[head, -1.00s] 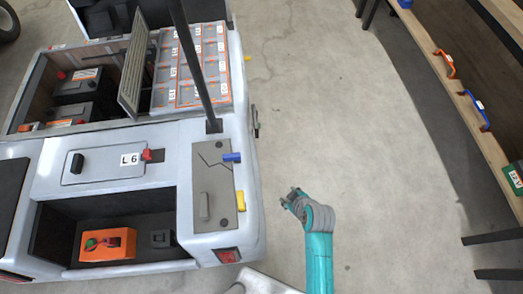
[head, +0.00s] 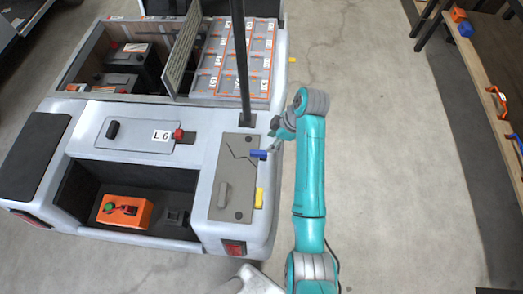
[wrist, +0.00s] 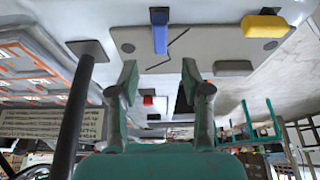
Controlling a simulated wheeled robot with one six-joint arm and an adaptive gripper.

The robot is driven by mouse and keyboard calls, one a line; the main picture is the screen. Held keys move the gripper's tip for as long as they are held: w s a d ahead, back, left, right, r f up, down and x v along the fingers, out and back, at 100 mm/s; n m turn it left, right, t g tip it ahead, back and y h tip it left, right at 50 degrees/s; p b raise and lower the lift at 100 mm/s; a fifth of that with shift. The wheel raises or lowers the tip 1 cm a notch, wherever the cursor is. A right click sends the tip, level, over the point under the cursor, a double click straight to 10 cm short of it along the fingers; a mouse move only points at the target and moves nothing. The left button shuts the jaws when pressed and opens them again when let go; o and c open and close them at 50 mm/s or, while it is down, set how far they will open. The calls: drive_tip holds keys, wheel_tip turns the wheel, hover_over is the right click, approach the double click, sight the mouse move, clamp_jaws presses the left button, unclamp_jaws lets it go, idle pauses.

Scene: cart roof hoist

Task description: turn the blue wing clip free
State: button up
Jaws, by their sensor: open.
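The blue wing clip (head: 259,154) sits on the right edge of a grey plate (head: 236,172) on the cart's rear corner. In the wrist view the blue wing clip (wrist: 160,32) stands upright in the picture, just beyond the fingertips and centred on the gap between them. My gripper (head: 274,147) is at the cart's right edge, close beside the clip. The wrist view shows my gripper (wrist: 159,82) open, its two green-padded fingers apart with nothing between them. I cannot tell whether a finger touches the clip.
A yellow clip (head: 259,198) sits on the same plate edge, nearer the cart's rear. A dark post (head: 238,60) rises just beyond the plate. An open tilted grille (head: 182,47) stands over the battery bay. Floor to the right is clear up to a wooden shelf (head: 487,75).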

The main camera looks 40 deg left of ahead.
sight(261, 152)
drive_tip(key=x, duration=1)
clamp_jaws()
